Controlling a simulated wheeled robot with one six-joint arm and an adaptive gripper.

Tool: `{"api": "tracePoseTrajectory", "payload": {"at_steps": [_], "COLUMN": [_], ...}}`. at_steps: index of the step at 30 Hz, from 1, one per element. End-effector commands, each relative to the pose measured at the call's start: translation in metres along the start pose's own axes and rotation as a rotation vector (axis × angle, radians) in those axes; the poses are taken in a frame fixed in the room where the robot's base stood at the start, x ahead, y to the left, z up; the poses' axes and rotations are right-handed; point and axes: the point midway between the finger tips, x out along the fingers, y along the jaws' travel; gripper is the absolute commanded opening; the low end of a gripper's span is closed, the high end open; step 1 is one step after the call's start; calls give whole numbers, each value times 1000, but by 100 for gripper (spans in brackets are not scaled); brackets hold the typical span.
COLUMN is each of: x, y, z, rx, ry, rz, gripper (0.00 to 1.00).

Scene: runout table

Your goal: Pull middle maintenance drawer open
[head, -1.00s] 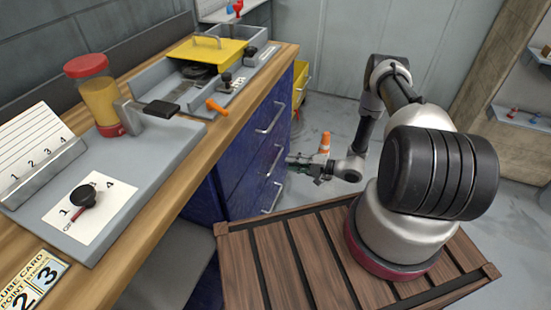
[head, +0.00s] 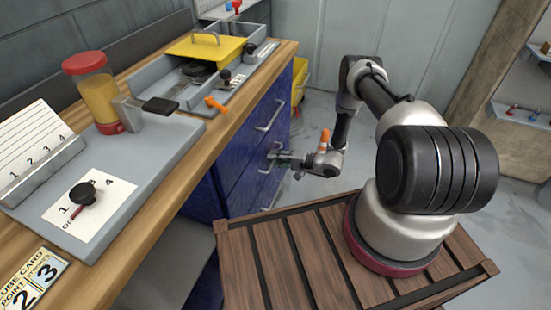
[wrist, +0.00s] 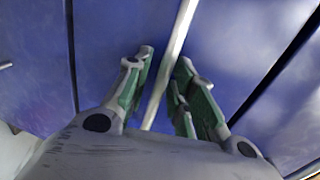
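The blue drawer cabinet (head: 238,172) stands under the wooden bench, with its drawer fronts looking flush. In the wrist view, the middle drawer front (wrist: 225,45) lies between two dark seams. Its pale bar handle (wrist: 176,42) runs between my gripper's two green-padded fingers. My gripper (wrist: 168,62) is open around the bar, with visible space beside it; firm contact cannot be seen. In the head view, my gripper (head: 277,158) is at the middle drawer and largely hides its handle. The upper handle (head: 269,115) and the lower handle (head: 270,188) show above and below.
My arm reaches over a slatted wooden platform (head: 290,262). An orange cone (head: 324,140) shows behind the arm. The bench top (head: 195,150) carries a yellow-lidded tray (head: 207,48) and a jar (head: 97,95). Grey floor (head: 330,185) is open right of the cabinet.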

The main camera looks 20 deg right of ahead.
Motion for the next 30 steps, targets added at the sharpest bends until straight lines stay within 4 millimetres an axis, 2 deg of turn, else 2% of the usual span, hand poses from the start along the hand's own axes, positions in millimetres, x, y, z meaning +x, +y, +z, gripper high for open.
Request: {"api": "tracePoseTrajectory", "payload": {"at_steps": [1,3,11,17,23,30], "x": [0,0,-1,-16,-61,-142], "y": [0,0,0,3,12,29], "z": [0,0,0,-1,-2,-2], "rx": [0,0,0,1,3,2], "ry": [0,0,1,3,8,9], "rz": [0,0,0,0,1,1], "gripper": [10,0,0,0,0,0]}}
